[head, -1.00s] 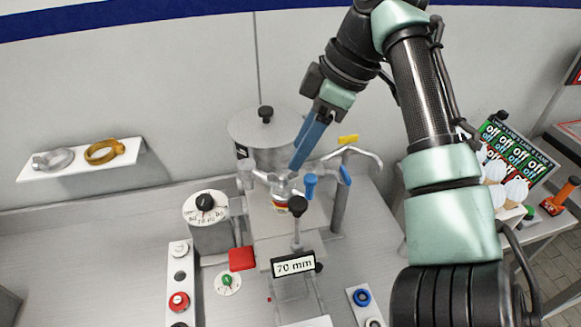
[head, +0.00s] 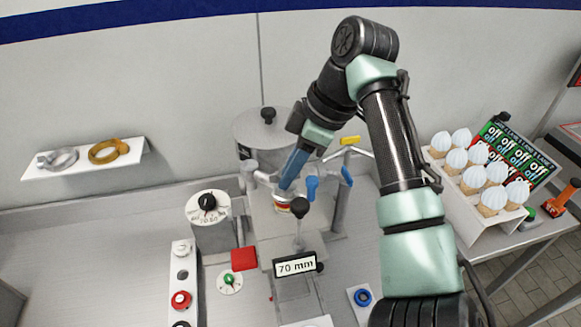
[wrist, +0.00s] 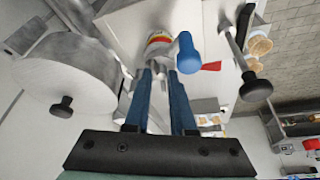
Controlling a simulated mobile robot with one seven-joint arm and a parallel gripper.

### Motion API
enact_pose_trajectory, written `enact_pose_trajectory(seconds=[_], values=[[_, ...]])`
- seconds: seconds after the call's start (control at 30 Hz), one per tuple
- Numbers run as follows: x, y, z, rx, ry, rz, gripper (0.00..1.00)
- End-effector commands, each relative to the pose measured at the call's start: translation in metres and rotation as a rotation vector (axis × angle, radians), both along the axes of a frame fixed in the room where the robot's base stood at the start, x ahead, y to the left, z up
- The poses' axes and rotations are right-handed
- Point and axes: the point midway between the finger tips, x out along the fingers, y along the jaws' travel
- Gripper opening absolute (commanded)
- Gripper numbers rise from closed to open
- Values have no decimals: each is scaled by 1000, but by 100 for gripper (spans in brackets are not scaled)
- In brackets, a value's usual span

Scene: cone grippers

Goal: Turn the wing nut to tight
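A metal fitting with a red, yellow and green band (head: 281,205) stands on the machine; the band also shows in the wrist view (wrist: 158,41). I take the grey metal at its top for the wing nut, but its wings are mostly hidden by my fingers. My gripper (head: 283,187) reaches down to it, its blue fingertips right at the fitting. In the wrist view my gripper (wrist: 160,76) has its two fingers apart, with grey metal showing at the tips. I cannot tell whether they touch the nut.
A blue-handled lever (head: 312,187) stands close right of my fingertips. A lidded drum (head: 266,130) is behind. A black ball-topped lever (head: 299,207) and a "70 mm" sign (head: 295,267) are in front. A dial (head: 208,205) is left; a rack of cones (head: 478,172) is at right.

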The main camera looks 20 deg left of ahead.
Motion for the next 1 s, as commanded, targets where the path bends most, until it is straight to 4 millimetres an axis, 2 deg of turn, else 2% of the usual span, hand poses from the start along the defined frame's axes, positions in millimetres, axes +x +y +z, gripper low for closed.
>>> enact_pose_trajectory(seconds=[0.57, 1.0], values=[[-1, 0, 1, 1, -1, -62, 0], [-4, 1, 3, 3, 1, -412, 0]])
